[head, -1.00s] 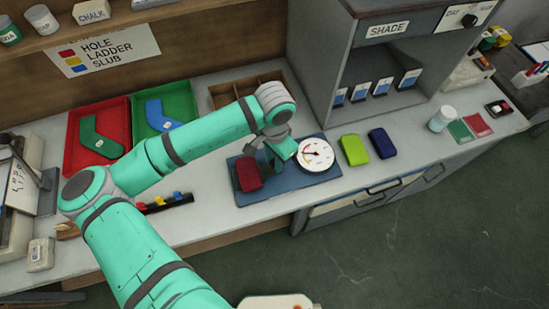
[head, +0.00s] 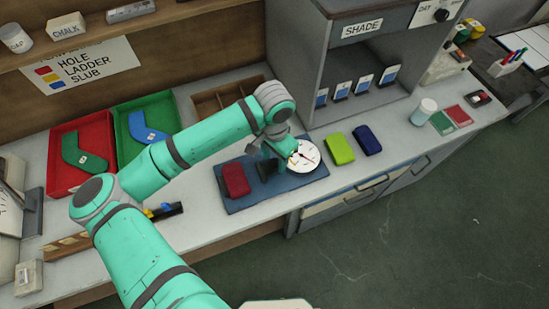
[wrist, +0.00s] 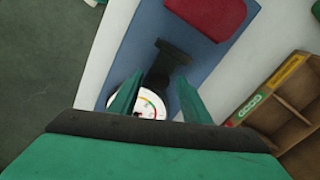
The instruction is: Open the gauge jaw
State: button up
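The gauge has a white round dial (head: 306,155) at the right end of a blue mat (head: 290,187). Its dark jaw (wrist: 172,55) stands beside the dial in the wrist view, with a black bar across its end. Whether the jaw is open cannot be told. A dark red folded piece (head: 236,180) lies on the mat, apart from the jaw. My gripper (wrist: 160,77) is open, its two green fingers apart above the gauge, with the dark stem and dial showing between them. Contact cannot be told. In the head view my gripper (head: 280,147) covers the dial's left edge.
Lime (head: 340,148) and navy (head: 368,140) folded pieces lie right of the mat. Red (head: 62,179) and green (head: 126,153) trays stand left. A wooden divided box (head: 208,104) is behind my arm; the grey SHADE cabinet (head: 317,60) rises behind the gauge.

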aim_at(274, 162)
notch_tip(274, 162, up, 11)
dwell(0.7)
jog(key=shift+f, duration=0.1)
